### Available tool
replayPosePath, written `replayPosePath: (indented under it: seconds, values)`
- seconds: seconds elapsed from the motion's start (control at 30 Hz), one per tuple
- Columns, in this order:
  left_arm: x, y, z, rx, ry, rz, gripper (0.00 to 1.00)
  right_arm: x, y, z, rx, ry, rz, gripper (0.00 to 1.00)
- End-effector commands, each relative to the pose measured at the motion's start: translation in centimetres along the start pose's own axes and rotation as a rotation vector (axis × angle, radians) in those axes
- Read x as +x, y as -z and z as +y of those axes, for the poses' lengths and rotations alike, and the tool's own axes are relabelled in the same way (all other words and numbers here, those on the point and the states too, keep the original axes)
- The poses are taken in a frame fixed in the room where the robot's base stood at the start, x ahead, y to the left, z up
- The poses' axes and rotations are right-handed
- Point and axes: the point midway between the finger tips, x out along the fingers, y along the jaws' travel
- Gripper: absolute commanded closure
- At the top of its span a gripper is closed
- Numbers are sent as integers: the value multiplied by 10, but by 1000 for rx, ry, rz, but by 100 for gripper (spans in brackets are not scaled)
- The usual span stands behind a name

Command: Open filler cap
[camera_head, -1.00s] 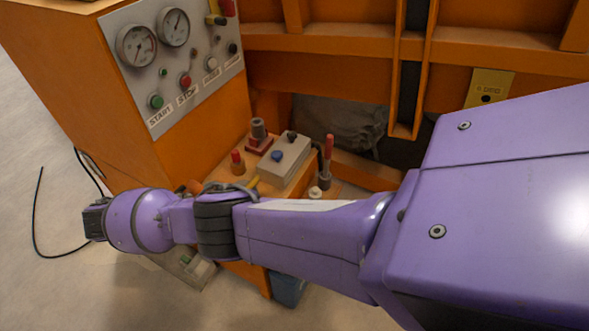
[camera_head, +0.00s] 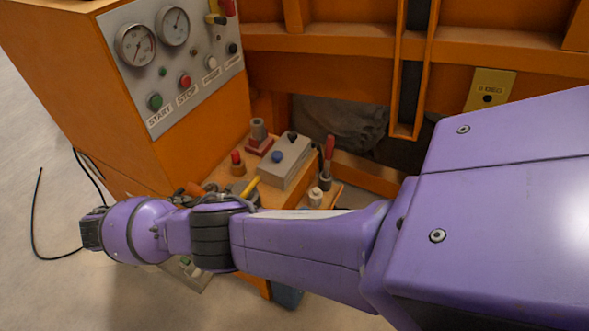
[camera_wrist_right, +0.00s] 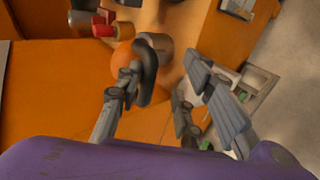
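No part is plainly labelled as a filler cap. In the right wrist view, a rounded orange part (camera_wrist_right: 124,62) sits on the orange ledge, with a dark disc (camera_wrist_right: 147,72) and a grey cylinder (camera_wrist_right: 157,42) beside it. I cannot tell which of these is the cap. My right gripper (camera_wrist_right: 160,107) is open; its left finger is close to the dark disc, and contact is unclear. Its right finger is apart from these parts. In the head view my right arm crosses in front of the ledge, and its fingers cannot be made out. My left gripper is not seen.
The orange machine has a gauge panel (camera_head: 175,62) with start and stop buttons. A grey control box (camera_head: 285,161), a red-topped knob (camera_head: 237,163) and a red-handled lever (camera_head: 328,160) stand on the ledge. A black cable (camera_head: 37,225) lies on the open floor at left.

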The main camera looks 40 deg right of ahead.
Motion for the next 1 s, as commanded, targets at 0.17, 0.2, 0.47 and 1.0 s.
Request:
replayPosePath:
  seconds: [0.17,0.2,0.47,1.0]
  values:
    - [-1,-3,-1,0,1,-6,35,3,-3,-4,-5,6,-6,68]
    - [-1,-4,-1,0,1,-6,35,3,-3,-4,-4,5,-6,68]
    - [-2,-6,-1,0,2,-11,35,2,-2,-1,-3,1,-6,68]
    - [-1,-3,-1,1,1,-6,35,-78,-1,-1,-4,2,-1,68]
